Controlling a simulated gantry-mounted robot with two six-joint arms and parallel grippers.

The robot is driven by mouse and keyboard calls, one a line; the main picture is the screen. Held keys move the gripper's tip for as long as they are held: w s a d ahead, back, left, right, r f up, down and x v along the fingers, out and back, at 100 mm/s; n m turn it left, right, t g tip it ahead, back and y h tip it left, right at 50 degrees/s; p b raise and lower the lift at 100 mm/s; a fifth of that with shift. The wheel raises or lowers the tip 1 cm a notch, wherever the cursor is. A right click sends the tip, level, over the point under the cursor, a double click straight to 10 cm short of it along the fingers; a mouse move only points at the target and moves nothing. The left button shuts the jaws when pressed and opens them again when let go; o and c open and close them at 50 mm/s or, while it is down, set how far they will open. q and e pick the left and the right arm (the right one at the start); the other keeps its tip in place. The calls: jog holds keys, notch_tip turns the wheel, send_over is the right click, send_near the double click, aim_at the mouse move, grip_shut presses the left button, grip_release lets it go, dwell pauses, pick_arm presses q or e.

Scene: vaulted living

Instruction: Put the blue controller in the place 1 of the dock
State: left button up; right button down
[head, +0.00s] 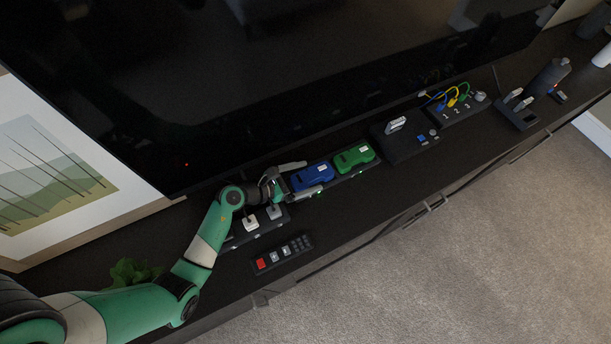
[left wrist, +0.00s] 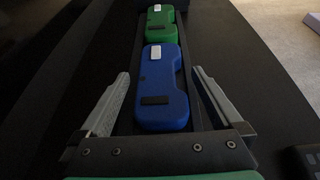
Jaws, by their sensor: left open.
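The blue controller (head: 312,176) lies in the dock (head: 345,181), a long dark tray on the console. The green controller (head: 353,156) lies in the same dock, just beyond it to the right. My left gripper (head: 312,178) is open, with one finger on each side of the blue controller. The left wrist view shows the blue controller (left wrist: 161,90) between the spread fingers (left wrist: 161,88), with gaps on both sides. The green controller (left wrist: 159,24) shows ahead of it. No place numbers are readable on this dock. My right gripper is not in view.
A box with two levers (head: 250,224) and a remote (head: 283,253) lie near my left wrist. A black box (head: 405,148) and a cable hub (head: 455,108) stand farther right. The large TV (head: 250,80) rises behind; the console's front edge is close.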

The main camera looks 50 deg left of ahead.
pick_arm(q)
jog(key=p+v, duration=0.4)
jog(key=v, duration=0.7)
jog(key=shift+s+a+r+p, duration=0.1)
jog(key=shift+s+r+p, duration=0.05)
jog(key=shift+s+p, duration=0.15)
jog(key=shift+s, duration=0.25)
jog(key=shift+w, duration=0.1)
